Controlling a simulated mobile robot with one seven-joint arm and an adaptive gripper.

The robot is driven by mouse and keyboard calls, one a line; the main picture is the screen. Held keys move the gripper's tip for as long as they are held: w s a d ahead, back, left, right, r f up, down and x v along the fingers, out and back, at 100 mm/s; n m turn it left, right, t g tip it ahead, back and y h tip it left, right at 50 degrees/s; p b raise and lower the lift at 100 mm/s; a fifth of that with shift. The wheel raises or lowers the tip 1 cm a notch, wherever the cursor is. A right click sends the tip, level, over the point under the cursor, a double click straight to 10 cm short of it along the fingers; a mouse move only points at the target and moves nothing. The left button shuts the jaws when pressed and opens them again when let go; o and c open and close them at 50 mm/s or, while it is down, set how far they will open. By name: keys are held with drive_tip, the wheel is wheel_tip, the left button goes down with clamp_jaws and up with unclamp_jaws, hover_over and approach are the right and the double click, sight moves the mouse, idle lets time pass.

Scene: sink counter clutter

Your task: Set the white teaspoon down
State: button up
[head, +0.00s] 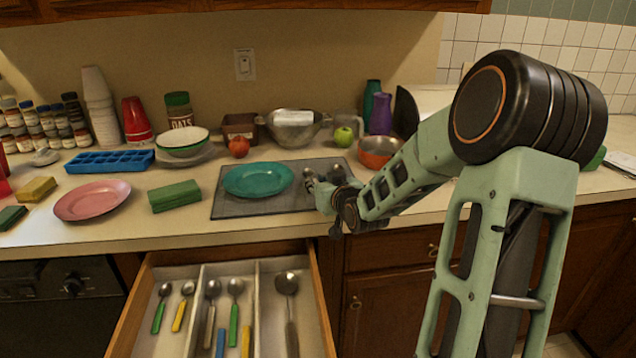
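My gripper (322,180) is over the right part of the grey mat (235,206), to the right of the teal plate (258,180). Its fingers are small and partly hidden by my own wrist, so I cannot tell whether they are open or shut on something. I cannot make out a white teaspoon for certain. Below, an open drawer (140,310) holds several spoons with coloured handles. One spoon (211,292) in its middle compartment has a pale tan handle, and a larger spoon (287,285) lies in the right compartment.
Left are a green block (175,203), a pink plate (92,200) and a blue ice tray (110,168). The counter's front strip is mostly clear.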

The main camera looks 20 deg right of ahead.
drive_tip(key=shift+s+f, duration=0.15)
drive_tip(key=shift+f, duration=0.05)
